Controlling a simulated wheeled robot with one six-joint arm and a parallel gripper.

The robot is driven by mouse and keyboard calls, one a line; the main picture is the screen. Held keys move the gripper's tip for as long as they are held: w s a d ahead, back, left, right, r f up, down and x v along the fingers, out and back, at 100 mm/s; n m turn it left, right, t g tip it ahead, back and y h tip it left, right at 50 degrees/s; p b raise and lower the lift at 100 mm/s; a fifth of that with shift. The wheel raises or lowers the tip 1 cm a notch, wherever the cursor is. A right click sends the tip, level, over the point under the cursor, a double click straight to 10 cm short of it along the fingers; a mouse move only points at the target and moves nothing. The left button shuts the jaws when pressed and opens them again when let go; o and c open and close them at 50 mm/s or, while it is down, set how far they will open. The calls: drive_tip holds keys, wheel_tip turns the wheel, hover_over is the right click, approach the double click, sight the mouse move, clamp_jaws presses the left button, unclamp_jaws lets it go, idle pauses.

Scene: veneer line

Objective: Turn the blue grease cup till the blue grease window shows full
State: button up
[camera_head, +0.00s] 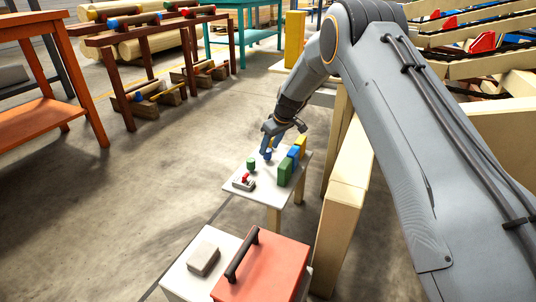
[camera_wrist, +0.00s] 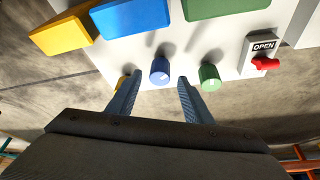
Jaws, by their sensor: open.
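The blue grease cup (camera_wrist: 160,71) is a small knob with a pale mark on its top, standing on a white table (camera_wrist: 232,68). In the head view the cup (camera_head: 267,156) is just below my gripper (camera_head: 271,141). In the wrist view my open gripper (camera_wrist: 158,84) has one finger on each side of the cup, with gaps; I cannot tell whether the tips reach down around it. The blue block (camera_wrist: 133,17) behind the cup looks like the blue grease window's housing; it also shows in the head view (camera_head: 294,153). No fill level is readable.
A green cup (camera_wrist: 209,77) stands right of the blue one; a yellow cup (camera_wrist: 121,83) is partly hidden by my left finger. Green (camera_wrist: 213,6) and yellow (camera_wrist: 62,35) blocks flank the blue block. A red lever (camera_wrist: 266,64) sits by an OPEN sign (camera_wrist: 264,46).

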sight(268, 150)
drive_tip(key=shift+b+x, duration=0.5)
drive_tip(key=shift+x, duration=1.2)
drive_tip(key=c, duration=1.1)
drive_tip(key=shift+o, duration=0.2)
drive_tip(key=shift+s+r+m+p, duration=0.1)
drive_tip(key=shift+m+p, duration=0.2)
drive_tip(key=shift+p, duration=0.15)
drive_tip(key=shift+m+t+h+p, duration=0.3)
drive_tip(key=shift+m+h+p, duration=0.1)
drive_tip(key=shift+m+p, duration=0.55)
drive_tip(key=shift+m+t+h+p, duration=0.3)
drive_tip(key=shift+m+h+p, duration=0.2)
drive_tip(key=shift+m+p, duration=0.9)
drive_tip(key=shift+m, duration=0.35)
